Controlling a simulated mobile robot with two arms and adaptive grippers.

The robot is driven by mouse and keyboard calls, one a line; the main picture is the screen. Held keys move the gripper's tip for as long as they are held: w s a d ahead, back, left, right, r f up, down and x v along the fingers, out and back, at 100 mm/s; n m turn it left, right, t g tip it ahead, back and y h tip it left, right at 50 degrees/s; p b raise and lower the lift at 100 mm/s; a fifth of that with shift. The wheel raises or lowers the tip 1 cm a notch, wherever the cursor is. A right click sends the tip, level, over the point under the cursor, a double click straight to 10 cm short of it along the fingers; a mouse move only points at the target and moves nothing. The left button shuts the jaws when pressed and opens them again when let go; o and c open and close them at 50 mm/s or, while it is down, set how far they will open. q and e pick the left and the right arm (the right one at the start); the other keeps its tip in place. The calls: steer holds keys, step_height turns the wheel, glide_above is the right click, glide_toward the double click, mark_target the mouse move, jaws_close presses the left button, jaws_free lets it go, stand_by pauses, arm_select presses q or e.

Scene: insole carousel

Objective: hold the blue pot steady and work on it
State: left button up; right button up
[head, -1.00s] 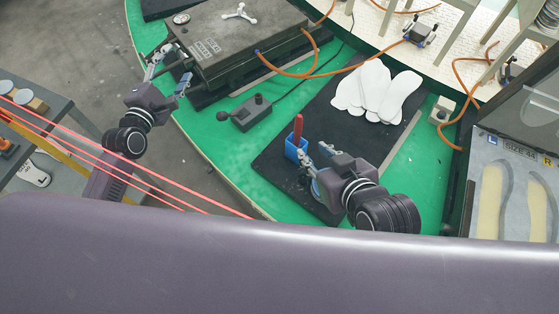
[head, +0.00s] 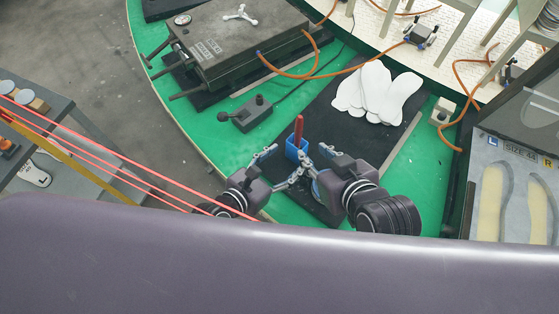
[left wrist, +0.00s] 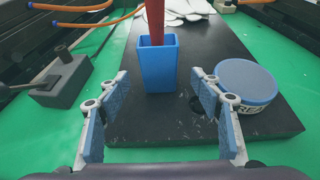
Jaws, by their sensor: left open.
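The blue pot (head: 296,148) stands upright on the dark mat with a red stick (head: 299,128) in it. The left wrist view shows the pot (left wrist: 157,68) straight ahead. My left gripper (head: 284,160) is open, its blue-padded fingers (left wrist: 159,98) spread in front of the pot, one to either side, with a gap to it. My right gripper (head: 315,158) looks open and empty, just right of the pot, over a round tin with a blue lid. The tin (left wrist: 245,82) shows more clearly in the left wrist view.
White insoles (head: 377,92) lie further back on the dark mat (head: 320,108). A small control box with a lever (head: 251,114) stands left on the green surface. A grey machine (head: 235,45) with an orange hose is behind. An insole tray (head: 513,200) is at right.

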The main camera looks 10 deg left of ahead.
mark_target(292, 154)
arm_select(q)
steer(key=x, duration=0.6)
steer(key=shift+w, duration=0.15)
steer(key=c, duration=1.3)
arm_select(e)
steer(key=shift+o, duration=0.4)
